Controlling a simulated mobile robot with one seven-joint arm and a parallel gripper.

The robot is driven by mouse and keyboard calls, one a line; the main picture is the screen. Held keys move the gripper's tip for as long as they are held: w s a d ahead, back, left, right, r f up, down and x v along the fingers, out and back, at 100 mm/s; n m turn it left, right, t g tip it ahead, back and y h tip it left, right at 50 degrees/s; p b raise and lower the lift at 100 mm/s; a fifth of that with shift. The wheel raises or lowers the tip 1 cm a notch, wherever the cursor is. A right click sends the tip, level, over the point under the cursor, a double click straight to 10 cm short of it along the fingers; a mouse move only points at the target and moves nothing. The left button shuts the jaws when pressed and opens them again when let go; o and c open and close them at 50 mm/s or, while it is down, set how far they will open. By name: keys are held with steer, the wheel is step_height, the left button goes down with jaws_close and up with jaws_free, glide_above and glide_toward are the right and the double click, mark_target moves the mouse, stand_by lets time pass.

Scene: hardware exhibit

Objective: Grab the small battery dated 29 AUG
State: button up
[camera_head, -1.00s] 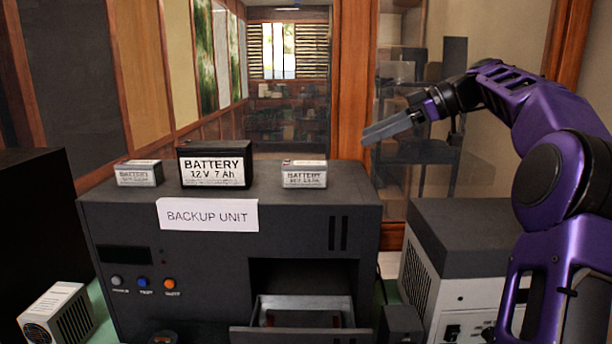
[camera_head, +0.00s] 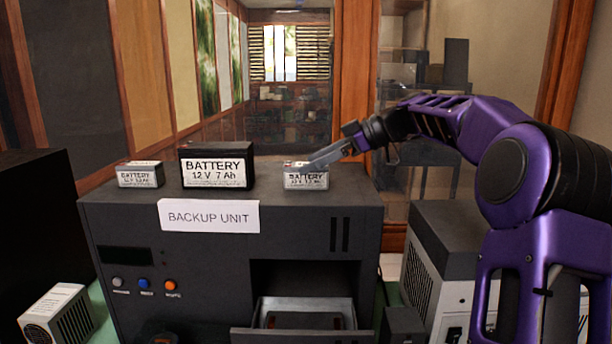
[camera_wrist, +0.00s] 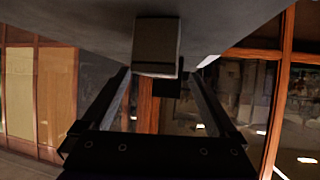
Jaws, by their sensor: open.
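Two small grey batteries stand on top of the backup unit (camera_head: 110,208), one at left (camera_head: 140,175) and one at right (camera_head: 306,181). A larger black battery marked 12 V 7 Ah (camera_head: 216,168) stands between them, nearer the left one. I cannot read a date on any of them. My gripper (camera_head: 308,164) reaches in from the right, its fingertips at the top of the right small battery. In the wrist view, my open fingers (camera_wrist: 157,76) point towards a small block (camera_wrist: 157,42), likely that battery, lying between their tip lines. I cannot tell whether they touch it.
An open drawer (camera_head: 302,305) juts from the unit's lower front. A grey-white box (camera_head: 435,275) stands to the right and a small vented box (camera_head: 58,312) at lower left. Glass panes stand behind the unit. The unit's top is clear between the black and right batteries.

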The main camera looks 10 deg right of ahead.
jaws_close()
stand_by(0.5)
